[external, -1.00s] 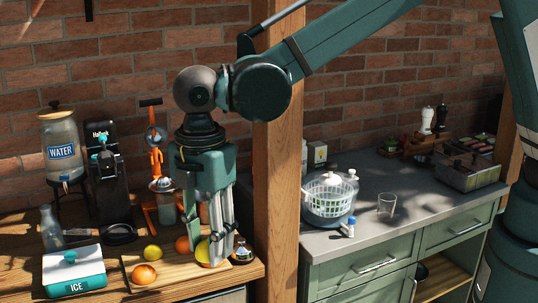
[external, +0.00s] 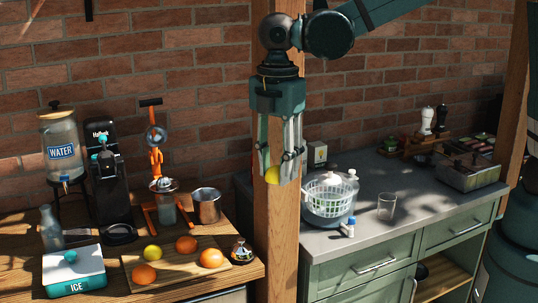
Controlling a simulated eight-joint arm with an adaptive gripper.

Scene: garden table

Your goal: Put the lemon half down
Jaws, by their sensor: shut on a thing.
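My gripper (external: 280,172) hangs pointing down in front of the wooden post, above and to the right of the cutting board. It is shut on a yellow lemon half (external: 272,175), which shows between the fingers, partly hidden by them. The cutting board (external: 188,268) lies on the wooden table. Another yellow lemon piece (external: 153,253) rests on the board, with orange pieces (external: 145,274) around it.
The orange press (external: 157,165), a metal cup (external: 206,206) and a small bell-like item (external: 241,251) stand near the board. An ice box (external: 74,273) is at left. On the grey counter are a white basket (external: 327,198) and a glass (external: 386,207). The wooden post (external: 277,245) divides the two surfaces.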

